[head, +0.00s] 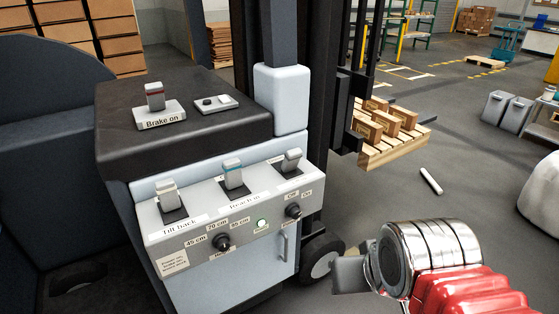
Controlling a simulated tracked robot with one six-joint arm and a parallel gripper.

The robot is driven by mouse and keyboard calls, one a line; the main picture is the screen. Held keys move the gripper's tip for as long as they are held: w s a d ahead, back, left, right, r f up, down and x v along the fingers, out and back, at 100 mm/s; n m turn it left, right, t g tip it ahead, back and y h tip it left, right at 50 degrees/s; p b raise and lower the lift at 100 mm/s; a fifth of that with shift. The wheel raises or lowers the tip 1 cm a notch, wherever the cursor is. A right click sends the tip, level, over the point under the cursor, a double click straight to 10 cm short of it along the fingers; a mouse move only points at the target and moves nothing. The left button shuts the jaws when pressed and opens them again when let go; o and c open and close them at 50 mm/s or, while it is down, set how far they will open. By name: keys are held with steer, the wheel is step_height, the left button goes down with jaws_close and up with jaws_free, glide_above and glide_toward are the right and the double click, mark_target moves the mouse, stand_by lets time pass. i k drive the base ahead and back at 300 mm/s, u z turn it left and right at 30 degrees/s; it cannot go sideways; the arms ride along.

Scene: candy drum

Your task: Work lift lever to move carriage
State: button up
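A grey control panel (190,238) holds three levers with grey handles. The left lever (166,195) stands over a label reading "Tilt back". The middle lever (233,173) has a teal band, and its label looks like "Reach in". The right lever (291,160) leans a little, and its label is too small to read. The carriage (352,112) is on the dark mast behind the panel, with a loaded wooden pallet (392,150) in front of it. My gripper (349,272) is at lower right, apart from the panel and levers. Its finger opening cannot be made out.
A white cylinder (431,181) lies on the open floor at right.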

mark_target(292, 158)
steer(key=u, duration=0.75)
steer(key=i, duration=1.05)
steer(key=u, duration=0.1)
